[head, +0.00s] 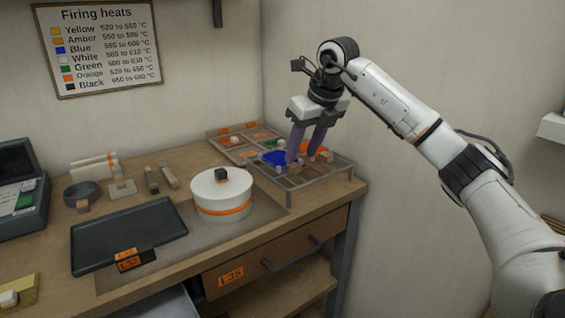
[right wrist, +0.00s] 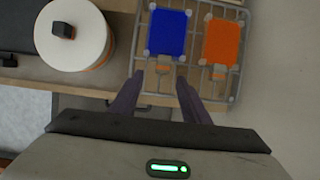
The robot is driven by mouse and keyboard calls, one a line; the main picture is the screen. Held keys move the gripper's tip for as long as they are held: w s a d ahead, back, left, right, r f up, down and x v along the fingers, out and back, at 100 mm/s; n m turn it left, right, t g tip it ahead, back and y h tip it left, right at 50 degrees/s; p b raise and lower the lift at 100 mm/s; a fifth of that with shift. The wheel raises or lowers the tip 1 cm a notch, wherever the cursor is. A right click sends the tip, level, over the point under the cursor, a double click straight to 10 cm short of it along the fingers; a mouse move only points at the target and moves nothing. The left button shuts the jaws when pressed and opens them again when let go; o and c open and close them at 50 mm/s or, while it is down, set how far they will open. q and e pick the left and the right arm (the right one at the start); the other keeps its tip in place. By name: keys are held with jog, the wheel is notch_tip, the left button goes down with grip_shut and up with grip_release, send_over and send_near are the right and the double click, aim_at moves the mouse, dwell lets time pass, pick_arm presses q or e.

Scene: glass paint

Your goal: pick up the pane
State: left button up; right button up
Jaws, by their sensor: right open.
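A blue pane (head: 278,158) and an orange pane (head: 319,150) lie flat on a grey wire rack (head: 321,178) at the table's right end. In the right wrist view, the blue pane (right wrist: 168,32) is left of the orange pane (right wrist: 221,41), and each has a small tab on its near edge. My right gripper (head: 301,160) points down over the rack, open and empty. In the right wrist view its fingertips (right wrist: 160,77) lie either side of the blue pane's tab; I cannot tell their height above it. The fingers partly hide the panes in the head view. My left gripper is out of view.
A white round pot (head: 220,190) with a dark knob stands left of the rack. A dark tray (head: 128,233) lies farther left. A compartment tray (head: 222,131) with coloured pieces sits behind the rack, close to the wall. A drawer (head: 277,254) is below.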

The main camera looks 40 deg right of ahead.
aim_at(298, 170)
jog(key=x, duration=0.4)
jog(key=shift+s+d+f, duration=0.1)
jog(key=shift+s+d, duration=0.15)
jog(key=shift+s, duration=0.1)
jog(key=shift+w+f, duration=0.15)
jog(key=shift+f, duration=0.05)
grip_shut()
notch_tip(298, 170, up, 13)
jog(key=p, duration=0.5)
jog(key=shift+p, duration=0.3)
